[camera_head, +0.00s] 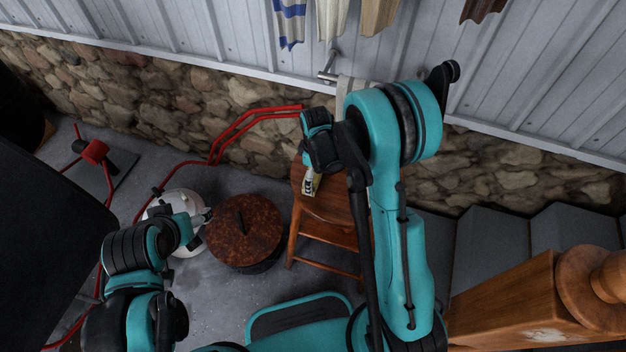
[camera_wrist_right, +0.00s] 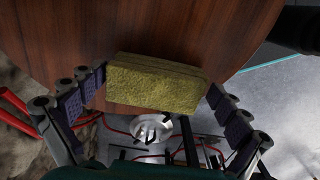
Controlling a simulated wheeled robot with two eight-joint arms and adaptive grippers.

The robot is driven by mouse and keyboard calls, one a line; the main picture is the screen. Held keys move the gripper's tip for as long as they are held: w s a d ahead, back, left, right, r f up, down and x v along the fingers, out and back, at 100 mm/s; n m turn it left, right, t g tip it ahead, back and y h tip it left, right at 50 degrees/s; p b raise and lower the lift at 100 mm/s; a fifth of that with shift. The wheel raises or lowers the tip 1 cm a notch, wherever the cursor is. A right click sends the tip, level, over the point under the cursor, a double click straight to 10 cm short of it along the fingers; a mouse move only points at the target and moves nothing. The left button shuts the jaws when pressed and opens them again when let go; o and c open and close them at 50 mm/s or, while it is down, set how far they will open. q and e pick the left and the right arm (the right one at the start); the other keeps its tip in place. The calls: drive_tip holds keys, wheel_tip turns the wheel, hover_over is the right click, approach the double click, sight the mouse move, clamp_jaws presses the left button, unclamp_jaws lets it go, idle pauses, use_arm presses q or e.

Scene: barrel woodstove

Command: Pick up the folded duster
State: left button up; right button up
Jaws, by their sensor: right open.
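The folded duster is a thick yellow block in the right wrist view (camera_wrist_right: 155,82), lying near the edge of a round wooden stool seat (camera_wrist_right: 215,35). In the head view, a small part of the duster (camera_head: 309,187) shows below my right gripper (camera_head: 311,176) on the wooden stool (camera_head: 330,204). My right gripper is open, with one finger beyond each end of the duster in the wrist view (camera_wrist_right: 158,96). I cannot tell whether the fingers touch it. My left gripper (camera_head: 203,217) is low at the left, apart from the duster; its opening is unclear.
A round container with a rusty brown lid (camera_head: 243,230) stands left of the stool. A white round object (camera_head: 174,206) is beside my left gripper. Red pipes (camera_head: 228,133) run along the stone wall (camera_head: 165,104). Grey steps (camera_head: 505,238) and a wooden post (camera_head: 520,295) are at right.

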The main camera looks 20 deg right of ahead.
drive_tip(key=shift+f, duration=0.4)
drive_tip(key=shift+r, duration=0.1)
drive_tip(key=c, duration=0.7)
drive_tip(key=shift+r, duration=0.15)
drive_tip(key=shift+r, duration=0.25)
wheel_tip(320, 180, up, 4)
drive_tip(key=shift+p, duration=1.1)
drive_tip(key=s+d+r+p, duration=0.2)
drive_tip(key=s+d+r, duration=0.3)
drive_tip(key=d, duration=0.5)
drive_tip(key=shift+s+r+p, duration=0.4)
drive_tip(key=shift+r, duration=0.2)
